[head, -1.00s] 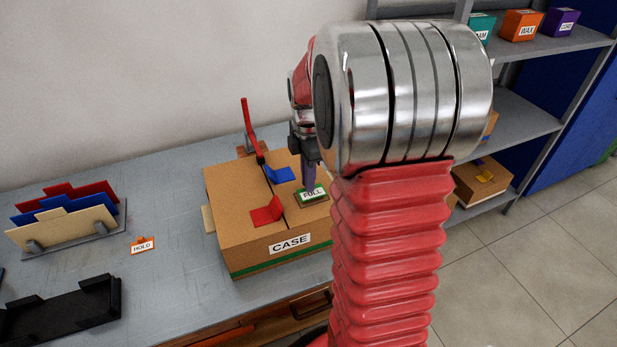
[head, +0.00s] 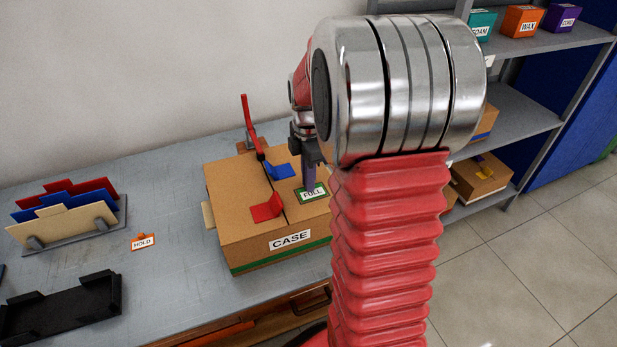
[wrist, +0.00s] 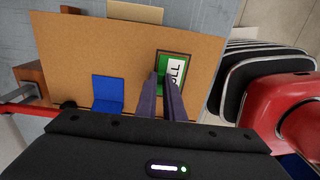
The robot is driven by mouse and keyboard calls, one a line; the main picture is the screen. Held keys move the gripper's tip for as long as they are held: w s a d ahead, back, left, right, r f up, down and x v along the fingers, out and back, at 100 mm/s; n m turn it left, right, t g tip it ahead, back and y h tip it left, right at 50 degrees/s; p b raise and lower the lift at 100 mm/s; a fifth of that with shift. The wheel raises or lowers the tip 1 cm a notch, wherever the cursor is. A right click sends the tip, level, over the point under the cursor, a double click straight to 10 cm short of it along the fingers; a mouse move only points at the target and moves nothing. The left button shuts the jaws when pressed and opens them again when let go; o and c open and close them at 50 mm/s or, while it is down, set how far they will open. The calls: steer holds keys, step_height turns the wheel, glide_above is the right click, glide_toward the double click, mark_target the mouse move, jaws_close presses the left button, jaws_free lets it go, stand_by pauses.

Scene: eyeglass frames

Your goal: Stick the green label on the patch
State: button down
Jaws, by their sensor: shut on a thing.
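The green-edged label (head: 313,194), reading FULL, is at the right of the top of the cardboard box marked CASE (head: 228,200). My gripper (head: 309,182) points down and is shut on the label's tab. In the wrist view the two fingers (wrist: 160,80) meet at the label's left side, and the label (wrist: 177,72) lies over the patch, whose dark edge (wrist: 160,54) shows around it. The label covers most of the patch. It looks flat on or very close to the box top; I cannot tell whether it is pressed down.
An orange HOLD label (head: 143,242), a rack of coloured cards (head: 65,215) and a black tray (head: 60,312) are at left. Shelves stand at right.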

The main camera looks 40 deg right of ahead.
steer(key=shift+f, duration=0.1)
steer(key=c, duration=1.8)
jaws_free()
steer(key=shift+r, duration=3.55)
